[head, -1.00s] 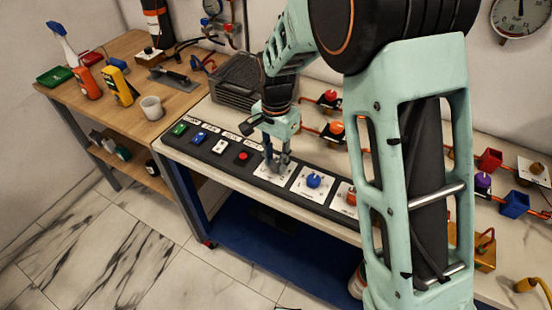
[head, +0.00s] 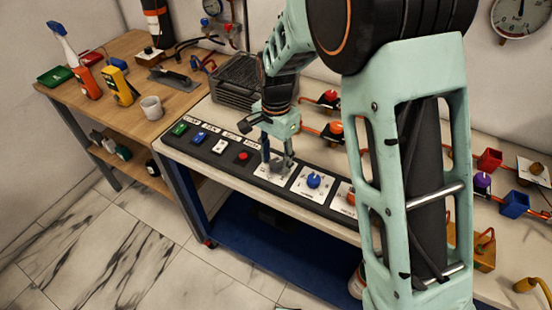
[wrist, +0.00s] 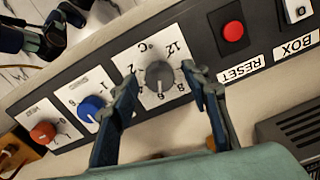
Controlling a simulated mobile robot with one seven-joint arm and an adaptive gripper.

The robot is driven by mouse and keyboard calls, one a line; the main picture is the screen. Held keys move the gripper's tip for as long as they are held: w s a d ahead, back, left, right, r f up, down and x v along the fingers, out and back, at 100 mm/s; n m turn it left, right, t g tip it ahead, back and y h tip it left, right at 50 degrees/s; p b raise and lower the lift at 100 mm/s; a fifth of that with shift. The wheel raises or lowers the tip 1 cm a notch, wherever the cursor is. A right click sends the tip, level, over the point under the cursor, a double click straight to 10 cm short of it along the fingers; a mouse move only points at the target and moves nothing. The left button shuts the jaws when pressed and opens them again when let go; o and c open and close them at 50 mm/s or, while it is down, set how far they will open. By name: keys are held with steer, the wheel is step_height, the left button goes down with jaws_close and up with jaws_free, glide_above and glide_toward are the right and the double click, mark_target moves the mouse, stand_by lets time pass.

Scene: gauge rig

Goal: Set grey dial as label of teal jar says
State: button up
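The grey dial (wrist: 159,76) sits on a white plate marked with numbers and °C in the wrist view. A small pale mark shows on the dial, but its exact setting is hard to read. My gripper (wrist: 163,78) is open, with one dark finger on each side of the dial and a gap to it. In the head view my gripper (head: 277,163) is low over the panel and hides most of this dial. I cannot make out a teal jar or its label in any view.
A blue dial (wrist: 91,108) and an orange-red dial (wrist: 43,133) are on plates beside the grey one. A red RESET button (wrist: 233,31) is on its other side. A grey mug (head: 152,107) is on the wooden table.

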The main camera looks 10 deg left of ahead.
mark_target(276, 163)
step_height(276, 163, up, 12)
stand_by(0.6)
